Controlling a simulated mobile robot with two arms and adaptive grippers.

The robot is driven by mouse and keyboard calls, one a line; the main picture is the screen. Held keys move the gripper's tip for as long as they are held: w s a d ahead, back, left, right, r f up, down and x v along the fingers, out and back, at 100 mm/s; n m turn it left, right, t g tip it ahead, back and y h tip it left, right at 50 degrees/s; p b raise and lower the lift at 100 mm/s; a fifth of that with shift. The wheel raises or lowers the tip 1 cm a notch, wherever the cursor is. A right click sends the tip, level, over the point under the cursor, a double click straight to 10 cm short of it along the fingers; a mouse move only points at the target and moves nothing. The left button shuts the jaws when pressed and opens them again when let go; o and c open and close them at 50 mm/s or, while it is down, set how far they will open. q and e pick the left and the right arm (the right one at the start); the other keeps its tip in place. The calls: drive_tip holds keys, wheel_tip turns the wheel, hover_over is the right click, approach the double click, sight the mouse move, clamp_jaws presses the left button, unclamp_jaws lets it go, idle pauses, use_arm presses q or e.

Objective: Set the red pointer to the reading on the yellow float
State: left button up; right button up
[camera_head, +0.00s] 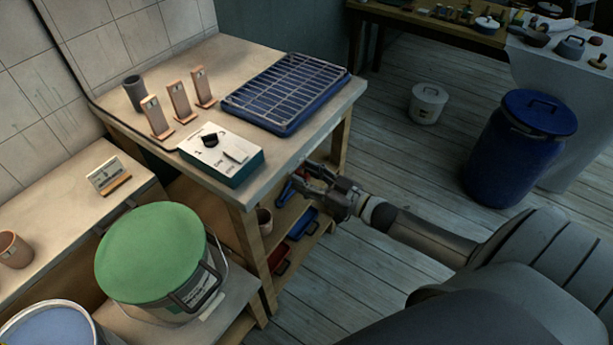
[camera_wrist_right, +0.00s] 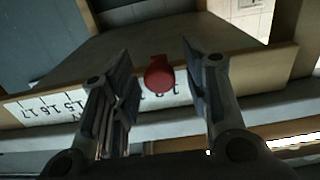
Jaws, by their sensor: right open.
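In the right wrist view a round red pointer (camera_wrist_right: 159,75) sits in front of a white scale strip (camera_wrist_right: 52,106) with black marks and numbers, 17, 16 and 15 among them. My right gripper (camera_wrist_right: 158,82) is open, one finger on each side of the red pointer, with gaps between. The number behind the pointer is partly hidden. In the head view my right gripper (camera_head: 300,182) is by the front right edge of the wooden workbench (camera_head: 262,178), beside its shelves. I cannot make out a yellow float in either view. My left gripper is not in view.
On the bench stand a teal and white box (camera_head: 222,158), a blue tray with a wire rack (camera_head: 287,92) and several small wooden stands. A green-lidded bucket (camera_head: 150,250) is at front left. A blue barrel (camera_head: 510,150) and a white bucket (camera_head: 428,103) stand on the floor.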

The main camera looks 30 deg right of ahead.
drive_tip(key=shift+c, duration=0.4)
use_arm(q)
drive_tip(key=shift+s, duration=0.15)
use_arm(e)
clamp_jaws()
drive_tip(key=w+d+b, duration=0.2)
drive_tip(key=w+d, duration=0.1)
drive_tip(key=d, duration=0.4)
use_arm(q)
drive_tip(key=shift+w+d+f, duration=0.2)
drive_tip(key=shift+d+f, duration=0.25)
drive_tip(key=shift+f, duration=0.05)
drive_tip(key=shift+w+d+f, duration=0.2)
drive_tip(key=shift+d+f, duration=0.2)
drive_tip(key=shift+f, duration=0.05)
use_arm(e)
drive_tip(key=shift+o, duration=0.4)
unclamp_jaws()
drive_tip(key=shift+w+d, duration=0.1)
drive_tip(key=shift+d, duration=0.05)
drive_tip(key=v, duration=1.2)
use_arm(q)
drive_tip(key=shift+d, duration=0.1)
use_arm(e)
drive_tip(key=shift+f, duration=0.1)
